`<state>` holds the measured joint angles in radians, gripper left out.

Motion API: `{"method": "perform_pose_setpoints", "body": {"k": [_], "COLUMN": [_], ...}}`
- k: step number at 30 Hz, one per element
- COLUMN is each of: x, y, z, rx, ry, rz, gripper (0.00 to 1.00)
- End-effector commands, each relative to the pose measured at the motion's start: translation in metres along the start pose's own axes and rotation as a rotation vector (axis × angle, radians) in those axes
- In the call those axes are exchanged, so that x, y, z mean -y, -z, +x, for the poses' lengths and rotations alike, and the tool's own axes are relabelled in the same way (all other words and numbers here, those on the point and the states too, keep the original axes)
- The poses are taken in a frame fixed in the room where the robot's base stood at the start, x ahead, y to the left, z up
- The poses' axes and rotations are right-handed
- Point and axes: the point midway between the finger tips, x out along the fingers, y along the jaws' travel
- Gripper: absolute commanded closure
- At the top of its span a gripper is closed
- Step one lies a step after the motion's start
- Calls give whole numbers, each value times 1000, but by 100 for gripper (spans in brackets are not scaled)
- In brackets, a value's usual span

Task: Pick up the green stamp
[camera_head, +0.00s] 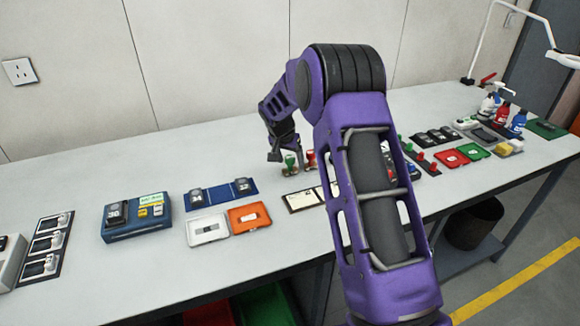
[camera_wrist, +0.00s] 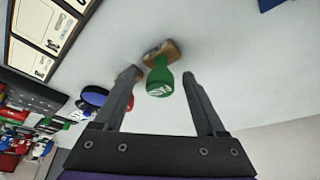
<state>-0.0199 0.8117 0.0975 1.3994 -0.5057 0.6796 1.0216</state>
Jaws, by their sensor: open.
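The green stamp (camera_wrist: 160,80) has a green handle with white marking and a brown wooden base. In the wrist view it shows between the two fingers of my gripper (camera_wrist: 162,75), with its base just beyond the fingertips. My gripper is open, and no contact with the handle is visible. In the head view the green stamp (camera_head: 291,161) stands on the table beside my gripper (camera_head: 274,156). How deep the handle lies between the fingers, I cannot tell.
A red stamp (camera_head: 310,158) stands right of the green one; a blue-handled item (camera_wrist: 95,96) and another wooden base lie close to my left finger in the wrist view. Cards (camera_head: 302,201) lie in front.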

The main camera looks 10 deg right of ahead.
Motion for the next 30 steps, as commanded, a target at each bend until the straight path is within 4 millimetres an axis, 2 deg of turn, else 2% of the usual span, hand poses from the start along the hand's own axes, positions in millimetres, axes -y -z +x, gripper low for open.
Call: {"method": "perform_pose_setpoints", "body": {"k": [6,18,27,30], "x": [0,0,1,1], "y": [0,0,1,4], "z": [1,1,0,-7], "rx": [-1,-1,-1,-4], "ry": [1,1,1,3], "rz": [0,0,1,2], "gripper": [29,100,100,100]}}
